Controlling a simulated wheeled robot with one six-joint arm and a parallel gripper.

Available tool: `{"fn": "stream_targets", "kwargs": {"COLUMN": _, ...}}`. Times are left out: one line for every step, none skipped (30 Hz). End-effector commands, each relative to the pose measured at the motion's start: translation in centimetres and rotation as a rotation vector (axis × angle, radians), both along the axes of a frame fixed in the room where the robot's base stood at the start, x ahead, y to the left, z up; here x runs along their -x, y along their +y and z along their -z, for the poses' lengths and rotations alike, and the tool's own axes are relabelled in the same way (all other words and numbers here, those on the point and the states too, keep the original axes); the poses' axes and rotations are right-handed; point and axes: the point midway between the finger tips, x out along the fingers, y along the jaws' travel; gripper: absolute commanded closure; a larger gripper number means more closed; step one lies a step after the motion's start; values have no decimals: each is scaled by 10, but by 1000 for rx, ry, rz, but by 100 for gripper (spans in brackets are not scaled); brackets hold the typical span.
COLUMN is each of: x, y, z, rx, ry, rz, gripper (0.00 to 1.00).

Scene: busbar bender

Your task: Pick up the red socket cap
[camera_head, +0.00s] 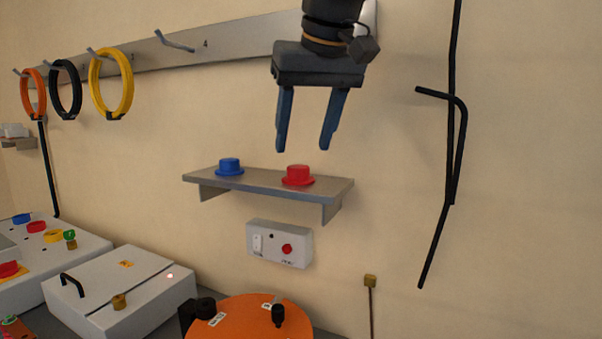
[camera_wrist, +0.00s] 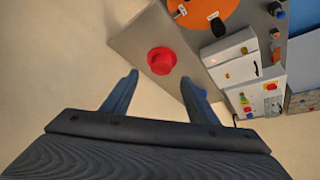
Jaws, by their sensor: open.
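The red socket cap (camera_head: 298,175) sits on the right part of a small grey wall shelf (camera_head: 232,184). It has a round top and a wider brim. My gripper (camera_head: 304,150) is open and empty, pointing down above the shelf, with a gap between its fingertips and the cap. In the wrist view the red cap (camera_wrist: 161,60) lies beyond the open fingers, near the middle between them. A blue cap (camera_head: 230,166) sits on the same shelf to the left; in the wrist view it is partly hidden by the right finger.
A white switch box (camera_head: 280,244) with a red button is on the wall below the shelf. An orange disc (camera_head: 250,318) and a white lidded box (camera_head: 120,290) are lower down. Coloured rings (camera_head: 111,83) hang at upper left. A bent black rod (camera_head: 455,150) is on the right.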

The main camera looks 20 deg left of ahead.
Motion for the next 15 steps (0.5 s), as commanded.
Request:
{"fn": "stream_targets", "kwargs": {"x": -1, "y": 2, "z": 4, "rx": 1, "ry": 1, "rz": -2, "gripper": 46}}
{"fn": "stream_targets", "kwargs": {"x": -1, "y": 3, "z": 7, "rx": 1, "ry": 1, "rz": -2, "gripper": 46}}
{"fn": "stream_targets", "kwargs": {"x": -2, "y": 4, "z": 12, "rx": 2, "ry": 2, "rz": -2, "gripper": 46}}
{"fn": "stream_targets", "kwargs": {"x": -3, "y": 5, "z": 16, "rx": 2, "ry": 2, "rz": -2, "gripper": 46}}
{"fn": "stream_targets", "kwargs": {"x": -4, "y": 6, "z": 21, "rx": 3, "ry": 3, "rz": -2, "gripper": 46}}
{"fn": "stream_targets", "kwargs": {"x": -6, "y": 7, "z": 27, "rx": 3, "ry": 3, "rz": -2, "gripper": 46}}
{"fn": "stream_targets", "kwargs": {"x": -7, "y": 7, "z": 31, "rx": 3, "ry": 3, "rz": -2, "gripper": 46}}
{"fn": "stream_targets", "kwargs": {"x": -9, "y": 9, "z": 34, "rx": 1, "ry": 1, "rz": -2, "gripper": 46}}
{"fn": "stream_targets", "kwargs": {"x": -12, "y": 10, "z": 38, "rx": 1, "ry": 2, "rz": -1, "gripper": 46}}
{"fn": "stream_targets", "kwargs": {"x": -13, "y": 11, "z": 41, "rx": 2, "ry": 1, "rz": -1, "gripper": 46}}
{"fn": "stream_targets", "kwargs": {"x": -14, "y": 12, "z": 44, "rx": 1, "ry": 2, "rz": 0, "gripper": 46}}
{"fn": "stream_targets", "kwargs": {"x": -15, "y": 12, "z": 46, "rx": 1, "ry": 1, "rz": 0, "gripper": 46}}
{"fn": "stream_targets", "kwargs": {"x": -16, "y": 13, "z": 47, "rx": 1, "ry": 1, "rz": 0, "gripper": 46}}
{"fn": "stream_targets", "kwargs": {"x": -17, "y": 13, "z": 48, "rx": 0, "ry": 0, "rz": 0, "gripper": 46}}
{"fn": "stream_targets", "kwargs": {"x": -17, "y": 13, "z": 48, "rx": 0, "ry": 0, "rz": 1, "gripper": 46}}
